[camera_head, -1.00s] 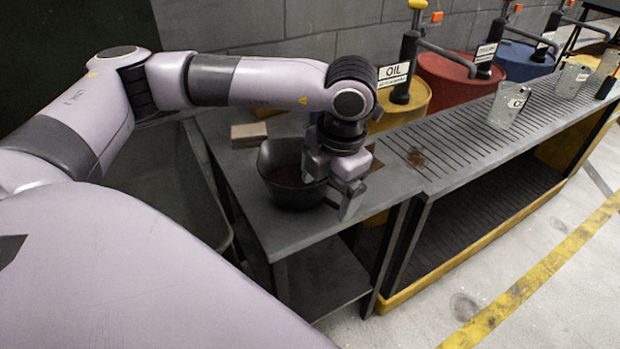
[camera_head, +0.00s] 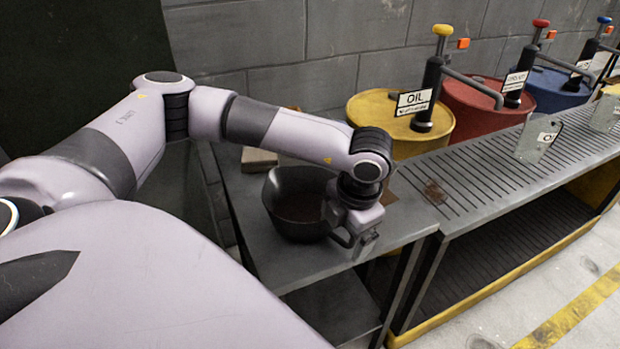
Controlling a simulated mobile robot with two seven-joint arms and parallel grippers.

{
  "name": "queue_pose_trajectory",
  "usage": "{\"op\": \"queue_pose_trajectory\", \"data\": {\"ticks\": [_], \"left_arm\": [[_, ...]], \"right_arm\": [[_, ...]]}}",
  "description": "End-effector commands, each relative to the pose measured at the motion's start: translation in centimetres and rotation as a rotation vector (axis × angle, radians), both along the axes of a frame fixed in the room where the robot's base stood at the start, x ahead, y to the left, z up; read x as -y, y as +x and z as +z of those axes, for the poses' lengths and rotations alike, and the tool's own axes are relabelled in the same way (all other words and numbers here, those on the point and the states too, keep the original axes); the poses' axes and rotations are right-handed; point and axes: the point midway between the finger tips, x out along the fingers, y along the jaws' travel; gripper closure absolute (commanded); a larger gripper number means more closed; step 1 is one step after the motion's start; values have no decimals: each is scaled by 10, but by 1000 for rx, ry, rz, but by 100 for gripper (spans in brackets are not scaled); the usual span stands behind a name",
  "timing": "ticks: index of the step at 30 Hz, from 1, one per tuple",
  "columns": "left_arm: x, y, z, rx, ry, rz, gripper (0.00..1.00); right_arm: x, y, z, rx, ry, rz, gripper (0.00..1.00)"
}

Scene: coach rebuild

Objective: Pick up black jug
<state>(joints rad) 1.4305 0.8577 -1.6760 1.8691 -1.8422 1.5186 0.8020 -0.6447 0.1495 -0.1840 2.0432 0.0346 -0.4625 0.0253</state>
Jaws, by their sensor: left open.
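The black jug (camera_head: 290,215) stands upright on the grey side table (camera_head: 285,262). It is a dark, open-topped vessel, with what looks like its handle at its right side. My left gripper (camera_head: 352,236) points down at the right side of the jug, by the handle. The jaws are open. The fingertips are partly hidden, and I cannot tell whether they touch the handle. My right gripper is not in view.
A small tan block (camera_head: 259,160) lies behind the jug. A slotted grey bench (camera_head: 490,170) adjoins on the right. Yellow (camera_head: 395,115), red (camera_head: 472,115) and blue (camera_head: 550,90) drums with pumps stand behind it, and clear containers (camera_head: 538,138) stand on it.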

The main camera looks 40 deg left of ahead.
Motion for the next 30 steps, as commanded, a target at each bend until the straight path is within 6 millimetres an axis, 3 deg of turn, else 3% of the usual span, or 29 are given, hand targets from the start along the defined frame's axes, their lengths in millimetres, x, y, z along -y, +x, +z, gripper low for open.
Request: {"op": "queue_pose_trajectory", "data": {"ticks": [5, 9, 11, 12, 26, 29, 30], "left_arm": [[0, 0, 0, 0, 0, -1, 12], [0, 0, 0, 0, -1, -1, 57], [0, 0, 0, 0, -1, -1, 77], [1, 0, 0, 0, -1, -1, 82], [1, 0, 2, -1, -2, -2, 82], [1, 0, 5, 0, -2, -1, 99], [1, 0, 7, 0, -2, -1, 99]], "right_arm": [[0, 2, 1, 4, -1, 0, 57], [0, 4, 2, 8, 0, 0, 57], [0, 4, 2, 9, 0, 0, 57], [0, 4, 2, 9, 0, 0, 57], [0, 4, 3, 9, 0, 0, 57], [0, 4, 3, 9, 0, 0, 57], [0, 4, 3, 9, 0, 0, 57]]}}
